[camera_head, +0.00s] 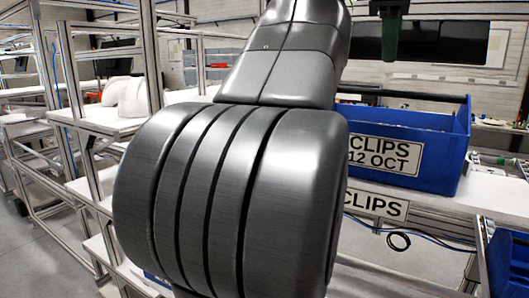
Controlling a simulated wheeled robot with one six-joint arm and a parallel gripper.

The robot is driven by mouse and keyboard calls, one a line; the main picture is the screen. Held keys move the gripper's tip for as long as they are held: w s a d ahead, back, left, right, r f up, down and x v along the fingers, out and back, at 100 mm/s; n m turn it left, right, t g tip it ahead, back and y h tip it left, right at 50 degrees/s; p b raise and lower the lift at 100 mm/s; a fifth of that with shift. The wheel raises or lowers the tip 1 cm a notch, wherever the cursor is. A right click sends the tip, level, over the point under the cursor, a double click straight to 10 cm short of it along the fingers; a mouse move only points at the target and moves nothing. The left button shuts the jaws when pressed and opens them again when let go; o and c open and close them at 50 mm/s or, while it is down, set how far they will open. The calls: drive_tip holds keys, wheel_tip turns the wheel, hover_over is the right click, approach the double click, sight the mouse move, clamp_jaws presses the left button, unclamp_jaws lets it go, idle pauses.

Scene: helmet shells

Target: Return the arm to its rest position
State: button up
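My arm fills the middle of the head view as large dark grey rounded links, running from the lower centre up past the top edge. My gripper is not in view, so whether it holds anything cannot be seen. The arm hides much of the bench behind it.
A blue bin (450,160) labelled CLIPS 12 OCT stands on the white bench at right. Another blue bin (508,262) is at the lower right edge. White rounded shells (128,95) sit on a shelf at left, among metal frames. Grey floor (45,258) shows at lower left.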

sight(389, 93)
drive_tip(key=b+x, duration=0.2)
drive_tip(key=x, duration=0.9)
drive_tip(key=shift+w+f, duration=0.1)
drive_tip(key=shift+f, duration=0.05)
drive_tip(key=shift+r, duration=0.35)
